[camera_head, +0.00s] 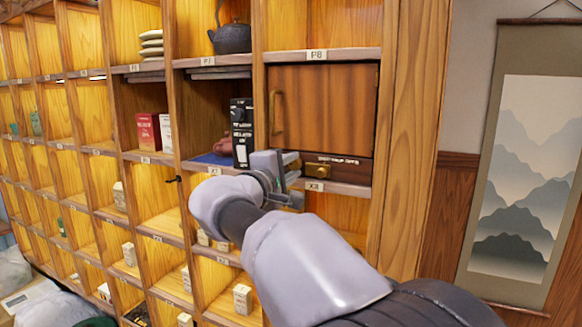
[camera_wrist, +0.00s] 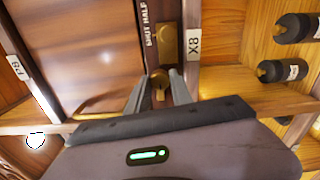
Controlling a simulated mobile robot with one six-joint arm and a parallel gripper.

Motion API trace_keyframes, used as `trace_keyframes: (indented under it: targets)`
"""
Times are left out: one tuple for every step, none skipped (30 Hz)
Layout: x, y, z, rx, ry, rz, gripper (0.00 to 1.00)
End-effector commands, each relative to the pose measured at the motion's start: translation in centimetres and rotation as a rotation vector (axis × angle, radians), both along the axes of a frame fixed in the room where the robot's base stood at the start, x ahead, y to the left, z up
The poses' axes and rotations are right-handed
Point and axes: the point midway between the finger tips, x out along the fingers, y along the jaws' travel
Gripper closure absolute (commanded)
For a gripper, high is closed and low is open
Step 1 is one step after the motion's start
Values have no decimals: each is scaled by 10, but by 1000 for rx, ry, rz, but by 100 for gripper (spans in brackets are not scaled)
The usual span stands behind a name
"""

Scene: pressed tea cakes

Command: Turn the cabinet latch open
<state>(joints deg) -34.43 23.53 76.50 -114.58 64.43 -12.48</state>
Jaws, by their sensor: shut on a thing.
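The cabinet door (camera_head: 325,107) is brown wood with a curved brass handle (camera_head: 275,112) on its left side. It looks closed under the P8 label. The brass latch (camera_head: 318,171) sits on a dark strip below the door; in the wrist view its plate (camera_wrist: 168,42) shows beside small lettering that includes "SHUT" and "HALF". The fingers partly hide the knob.
A black box (camera_head: 241,130) and a reddish-brown object (camera_head: 222,146) stand in the compartment left of the latch. An iron teapot (camera_head: 231,35) stands above. Dark bottles (camera_wrist: 290,28) show at right in the wrist view. A hanging scroll (camera_head: 522,170) is on the right wall.

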Motion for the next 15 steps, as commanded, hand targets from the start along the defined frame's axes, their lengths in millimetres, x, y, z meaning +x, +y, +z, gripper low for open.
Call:
trace_keyframes:
  targets:
    - [0, 0, 0, -17, 7, -1, 100]
    - [0, 0, 0, -25, 9, -1, 100]
    - [0, 0, 0, -38, 14, -1, 100]
    - [0, 0, 0, -45, 16, -1, 100]
    - [0, 0, 0, -52, 19, -1, 100]
    - [0, 0, 0, -59, 21, -1, 100]
    - [0, 0, 0, -64, 23, -1, 100]
    - [0, 0, 0, -68, 24, -1, 100]
    - [0, 0, 0, -73, 26, -1, 100]
    - [0, 0, 0, -75, 27, -1, 100]
    - [0, 0, 0, -77, 28, -1, 100]
    - [0, 0, 0, -79, 29, -1, 100]
    - [0, 0, 0, -80, 29, -1, 100]
    - [0, 0, 0, -81, 29, -1, 100]
    - [0, 0, 0, -81, 29, -1, 100]
